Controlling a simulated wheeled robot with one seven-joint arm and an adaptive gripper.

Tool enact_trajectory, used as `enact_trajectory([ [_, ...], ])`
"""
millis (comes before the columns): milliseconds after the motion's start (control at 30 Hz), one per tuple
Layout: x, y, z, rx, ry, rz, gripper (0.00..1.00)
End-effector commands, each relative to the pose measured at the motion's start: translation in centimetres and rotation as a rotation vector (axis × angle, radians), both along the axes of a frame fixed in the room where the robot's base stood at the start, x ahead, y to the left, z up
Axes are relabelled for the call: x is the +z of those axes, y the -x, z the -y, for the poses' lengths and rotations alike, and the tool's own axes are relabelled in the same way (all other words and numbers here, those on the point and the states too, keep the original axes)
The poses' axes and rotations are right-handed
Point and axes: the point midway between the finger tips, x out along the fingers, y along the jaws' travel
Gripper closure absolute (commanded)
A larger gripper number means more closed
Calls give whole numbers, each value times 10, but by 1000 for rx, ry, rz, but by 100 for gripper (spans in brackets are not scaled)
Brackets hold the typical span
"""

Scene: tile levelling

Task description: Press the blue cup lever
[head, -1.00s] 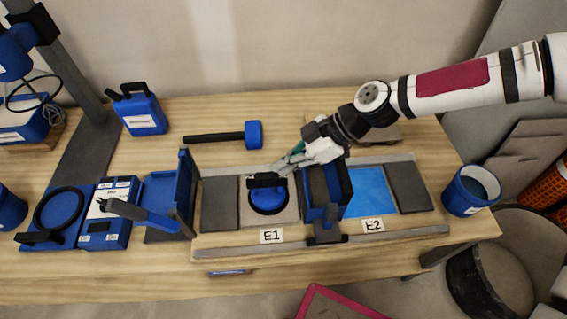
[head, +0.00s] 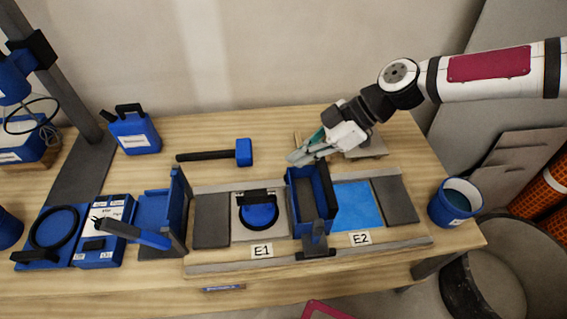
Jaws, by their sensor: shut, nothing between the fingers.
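The blue suction cup (head: 260,217) lies on the grey tile in the bay labelled E1. Its black lever (head: 254,197) shows as a bar across the cup's far side; I cannot tell clearly whether it is raised or pressed flat. My gripper (head: 297,158) is shut and empty. It is above and behind the cup, to the right, apart from the lever. Its fingertips are near the far edge of the blue and black bracket (head: 312,205) between E1 and E2.
The E2 bay holds a blue panel (head: 357,206). A hammer (head: 243,153) lies behind the E1 bay, and a blue bucket (head: 455,203) stands at the right table edge. Blue boxes and a tall stand crowd the left.

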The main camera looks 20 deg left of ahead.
Motion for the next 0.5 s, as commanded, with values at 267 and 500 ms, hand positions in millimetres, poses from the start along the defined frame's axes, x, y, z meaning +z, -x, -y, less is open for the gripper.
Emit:
enact_trajectory([
  [267, 14, -10, 15, -1, 0, 1, 100],
  [500, 15, -10, 15, 0, 0, 0, 100],
])
